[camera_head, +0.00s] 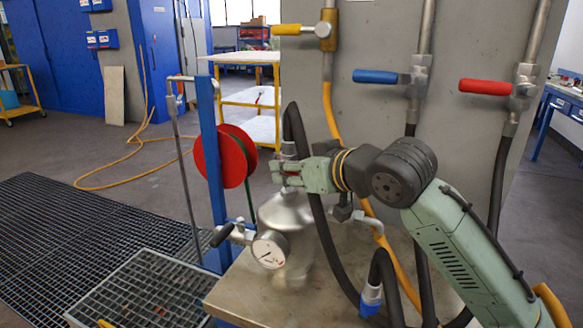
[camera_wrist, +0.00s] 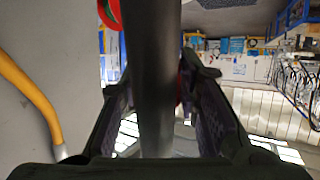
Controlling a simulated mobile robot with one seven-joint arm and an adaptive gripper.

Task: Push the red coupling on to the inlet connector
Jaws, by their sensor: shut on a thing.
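My gripper (camera_head: 284,174) is above the silver vessel (camera_head: 284,212) and is shut on the black hose by its end. The hose (camera_head: 297,125) arches up from the gripper and comes down behind it to the right. In the wrist view the hose (camera_wrist: 155,85) runs between the two fingers. A bit of red, likely the red coupling (camera_wrist: 180,92), shows beside the hose there; most of it is hidden by the hose and fingers. I cannot make out the inlet connector or whether the coupling touches it.
A pressure gauge (camera_head: 269,250) sticks out at the vessel's front left. A blue-ended hose (camera_head: 370,299) hangs at the table's right. A yellow hose (camera_head: 380,222) runs behind my arm. A blue post (camera_head: 209,160) with a red reel (camera_head: 232,156) stands left. The grey panel (camera_head: 455,130) bounds the back.

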